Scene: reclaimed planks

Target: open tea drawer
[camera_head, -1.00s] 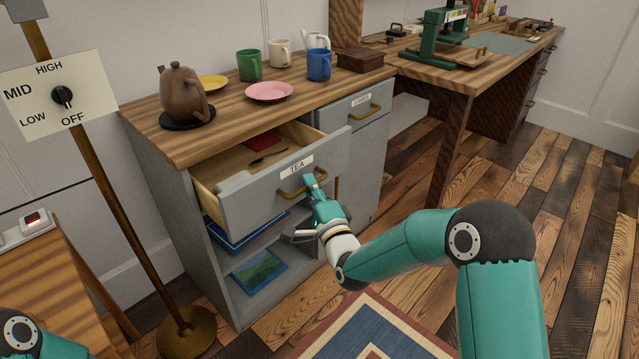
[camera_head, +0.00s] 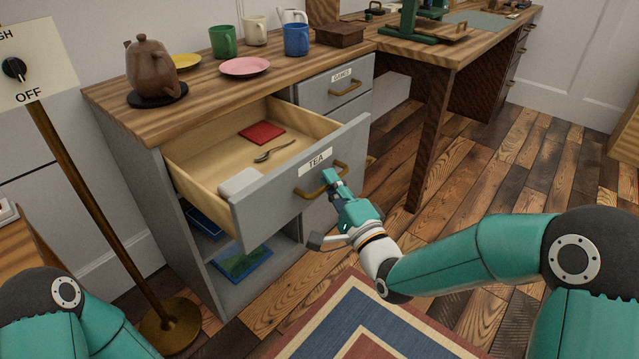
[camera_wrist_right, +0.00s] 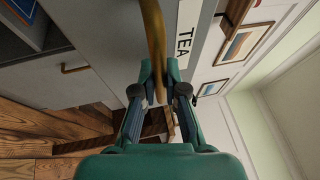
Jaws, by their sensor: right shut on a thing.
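The tea drawer (camera_head: 262,212) is a grey-fronted drawer with a TEA label, pulled well out of the grey cabinet. Inside it lie a red packet (camera_head: 262,133), a spoon (camera_head: 274,151) and a whitish block (camera_head: 239,182) near the front left corner. My right gripper (camera_head: 330,178) is shut on its brass handle (camera_head: 303,194). In the right wrist view the fingers (camera_wrist_right: 160,80) close around the handle (camera_wrist_right: 154,35) beside the label. My left arm shows at the lower left, but its gripper is out of view.
The wooden cabinet top (camera_head: 205,92) holds a brown teapot (camera_head: 152,68), a pink plate (camera_head: 246,67), several mugs and a wooden box (camera_head: 340,35). The closed GAMES drawer (camera_head: 322,94) is beside the open one. A lamp-like pole (camera_head: 85,195) stands left. A rug (camera_head: 350,330) covers the floor in front.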

